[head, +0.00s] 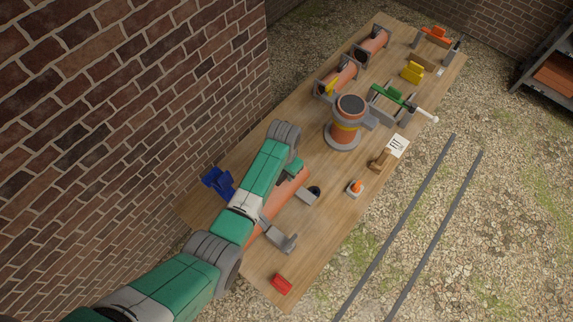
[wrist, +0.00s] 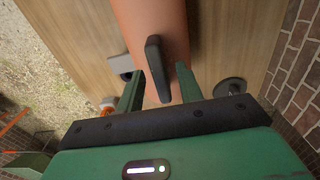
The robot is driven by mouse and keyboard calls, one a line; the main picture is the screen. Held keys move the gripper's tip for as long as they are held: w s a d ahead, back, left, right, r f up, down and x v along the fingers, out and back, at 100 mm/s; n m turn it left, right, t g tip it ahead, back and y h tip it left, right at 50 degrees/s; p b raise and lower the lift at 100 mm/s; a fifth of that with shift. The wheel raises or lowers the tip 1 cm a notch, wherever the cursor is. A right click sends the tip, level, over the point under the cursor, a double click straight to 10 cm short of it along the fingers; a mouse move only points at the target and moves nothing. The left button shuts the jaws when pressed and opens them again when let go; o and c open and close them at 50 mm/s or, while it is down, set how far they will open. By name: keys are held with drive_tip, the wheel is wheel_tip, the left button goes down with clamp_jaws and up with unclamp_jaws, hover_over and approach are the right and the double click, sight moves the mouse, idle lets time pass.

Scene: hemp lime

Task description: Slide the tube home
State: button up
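An orange tube (head: 290,190) lies along the wooden table under my arm, which hides much of it in the head view. In the wrist view the tube (wrist: 128,15) runs down between my fingers, with a dark upright handle (wrist: 157,68) on it. My gripper (wrist: 159,72) is open, with one green finger on each side of the handle and visible gaps between. Whether the fingers touch the tube is unclear. In the head view my gripper's fingertips are hidden. Grey bracket-like pieces (head: 283,241) stand beside the tube.
A standing orange cylinder with a grey base (head: 342,139) is farther up the table (head: 325,225), with clamped orange pipes (head: 343,78) behind it. A small cone (head: 356,187), a red block (head: 282,284) and a blue piece (head: 218,181) stand around. A brick wall (head: 130,110) borders the left.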

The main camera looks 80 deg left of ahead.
wheel_tip(320, 180, up, 8)
drive_tip(key=p, duration=0.7)
idle(0.3)
